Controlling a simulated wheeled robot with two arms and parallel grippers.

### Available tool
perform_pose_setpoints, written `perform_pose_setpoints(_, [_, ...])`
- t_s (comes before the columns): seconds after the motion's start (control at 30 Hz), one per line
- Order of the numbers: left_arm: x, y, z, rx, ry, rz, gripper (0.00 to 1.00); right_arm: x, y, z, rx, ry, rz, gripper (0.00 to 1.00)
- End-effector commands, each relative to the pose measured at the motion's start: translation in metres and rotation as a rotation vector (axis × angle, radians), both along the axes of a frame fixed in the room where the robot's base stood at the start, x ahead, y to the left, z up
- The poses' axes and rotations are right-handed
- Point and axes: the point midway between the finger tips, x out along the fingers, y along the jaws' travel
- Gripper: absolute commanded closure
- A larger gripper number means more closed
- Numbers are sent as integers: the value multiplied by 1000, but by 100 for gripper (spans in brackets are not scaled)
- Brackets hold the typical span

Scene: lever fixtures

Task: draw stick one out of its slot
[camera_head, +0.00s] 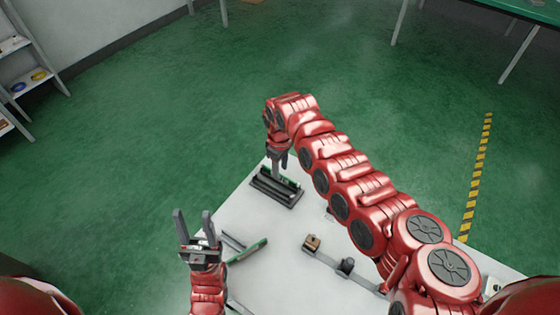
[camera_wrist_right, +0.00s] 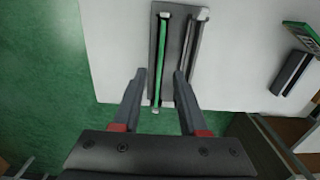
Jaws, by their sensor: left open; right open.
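A green stick (camera_wrist_right: 159,60) stands in the left slot of a black two-slot holder (camera_wrist_right: 178,82) in the right wrist view. The other slot shows no green stick. My right gripper (camera_wrist_right: 160,72) is open, with its fingers on either side of the stick's near end in the picture; I cannot tell whether they touch it. In the head view the holder (camera_head: 272,194) lies at the table's far corner, under my right gripper (camera_head: 278,163), which partly hides it. My left gripper (camera_head: 193,218) is open and empty near the table's left edge.
Another green stick (camera_head: 250,252) lies on the white table (camera_head: 285,228), close to a dark bar (camera_head: 233,241). A brown block (camera_head: 312,243) and a dark block (camera_head: 345,266) sit on a grey strip to the right. The table between is bare.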

Motion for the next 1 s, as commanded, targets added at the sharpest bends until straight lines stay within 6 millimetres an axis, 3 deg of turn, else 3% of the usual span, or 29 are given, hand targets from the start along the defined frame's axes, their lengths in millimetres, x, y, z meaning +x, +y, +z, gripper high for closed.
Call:
perform_pose_setpoints(0.03, [0, 0, -9, 0, 0, 0, 50, 0, 0, -11, 0, 0, 1, 57])
perform_pose_setpoints(0.13, [0, 0, -14, 0, 0, 0, 50, 0, 1, -19, 0, -1, 2, 57])
perform_pose_setpoints(0.5, [0, 0, -15, 0, 0, 0, 50, 0, 1, -22, 2, -2, 2, 57])
perform_pose_setpoints(0.53, [0, 0, -15, 0, 0, 0, 50, 0, 1, -22, 2, -2, 2, 59])
perform_pose_setpoints(0.77, [0, 0, -15, 0, 0, 0, 50, 0, 1, -22, 1, -2, 1, 100])
perform_pose_setpoints(1.0, [0, 0, -15, 0, 0, 0, 50, 0, 1, -22, 1, -2, 1, 100])
